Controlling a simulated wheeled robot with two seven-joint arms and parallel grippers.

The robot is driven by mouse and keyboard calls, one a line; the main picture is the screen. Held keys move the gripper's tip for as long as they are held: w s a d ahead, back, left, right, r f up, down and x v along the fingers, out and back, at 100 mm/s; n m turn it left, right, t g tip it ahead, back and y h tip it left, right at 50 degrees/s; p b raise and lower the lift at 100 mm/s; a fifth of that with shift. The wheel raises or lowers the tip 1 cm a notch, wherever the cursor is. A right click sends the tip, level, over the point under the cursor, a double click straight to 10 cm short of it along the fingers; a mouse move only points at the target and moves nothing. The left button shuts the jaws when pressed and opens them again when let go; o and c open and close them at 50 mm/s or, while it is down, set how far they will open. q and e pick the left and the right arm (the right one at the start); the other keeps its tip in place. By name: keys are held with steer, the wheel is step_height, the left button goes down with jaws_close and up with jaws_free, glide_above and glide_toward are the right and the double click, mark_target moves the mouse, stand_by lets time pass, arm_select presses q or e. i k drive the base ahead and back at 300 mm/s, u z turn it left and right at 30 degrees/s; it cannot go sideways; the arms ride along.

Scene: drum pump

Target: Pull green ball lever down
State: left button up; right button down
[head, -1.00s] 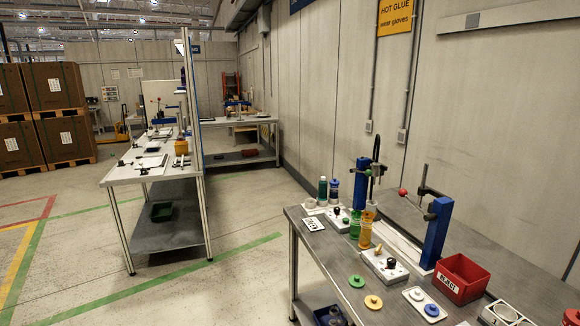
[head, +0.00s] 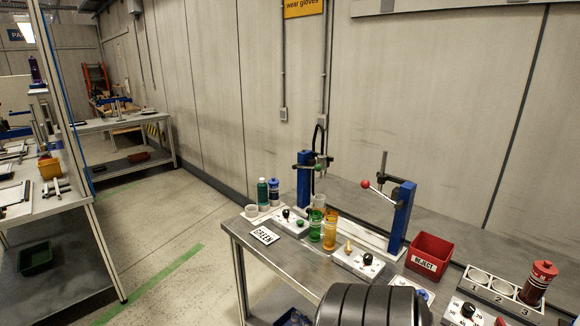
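The green ball (head: 318,167) is small and sits at the left blue press post (head: 304,180) at the back of the near bench; its lever arm is too small to make out clearly. A second blue post (head: 402,218) to the right carries a lever with a red ball (head: 365,184), pointing up and left. Neither of my grippers shows. A dark ribbed part, likely of my own arm, covers the bench's front at the bottom middle.
The near bench (head: 262,257) holds a GREEN card (head: 265,235), green cup (head: 315,226), amber cup (head: 330,231), control box (head: 357,263), red REJECT bin (head: 428,256) and numbered rack (head: 490,288). Open floor (head: 165,240) lies left of it. A wall stands behind.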

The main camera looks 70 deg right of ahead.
mark_target(317, 168)
steer(key=z, duration=0.45)
steer(key=i, duration=0.95)
steer(key=z, duration=1)
steer(key=i, duration=0.4)
steer(key=z, duration=0.45)
